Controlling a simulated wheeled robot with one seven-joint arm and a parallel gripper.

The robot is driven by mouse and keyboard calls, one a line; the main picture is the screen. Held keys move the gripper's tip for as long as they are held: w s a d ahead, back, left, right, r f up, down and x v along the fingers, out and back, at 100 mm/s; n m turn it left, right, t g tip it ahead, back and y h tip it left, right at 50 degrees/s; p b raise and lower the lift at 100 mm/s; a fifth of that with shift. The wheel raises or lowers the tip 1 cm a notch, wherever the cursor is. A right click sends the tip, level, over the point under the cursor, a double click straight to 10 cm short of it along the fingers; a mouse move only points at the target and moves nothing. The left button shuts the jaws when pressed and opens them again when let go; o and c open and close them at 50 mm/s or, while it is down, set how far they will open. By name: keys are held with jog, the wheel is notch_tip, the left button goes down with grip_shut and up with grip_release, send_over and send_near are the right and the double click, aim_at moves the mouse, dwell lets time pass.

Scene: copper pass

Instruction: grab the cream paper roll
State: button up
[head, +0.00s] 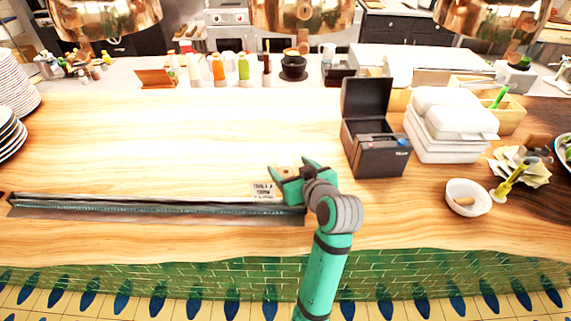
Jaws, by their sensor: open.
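A small cream piece (286,173), which looks like the paper roll, shows between the fingers of my gripper and is partly hidden by them. A pale printed slip (263,190) lies just left of it, on the wooden counter. My green gripper (292,169) is open, low over the counter, with its fingers around the cream piece. I cannot tell whether they touch it.
A black box (380,158) with its lid up stands right of my gripper, beside white takeaway boxes (447,130). A white bowl (468,197) sits further right. A long dark metal strip (150,208) lies along the front left. The counter's left middle is clear.

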jog(key=shift+x, duration=0.8)
jog(key=shift+c, duration=0.3)
jog(key=c, duration=1.4)
jog(key=shift+r, duration=0.15)
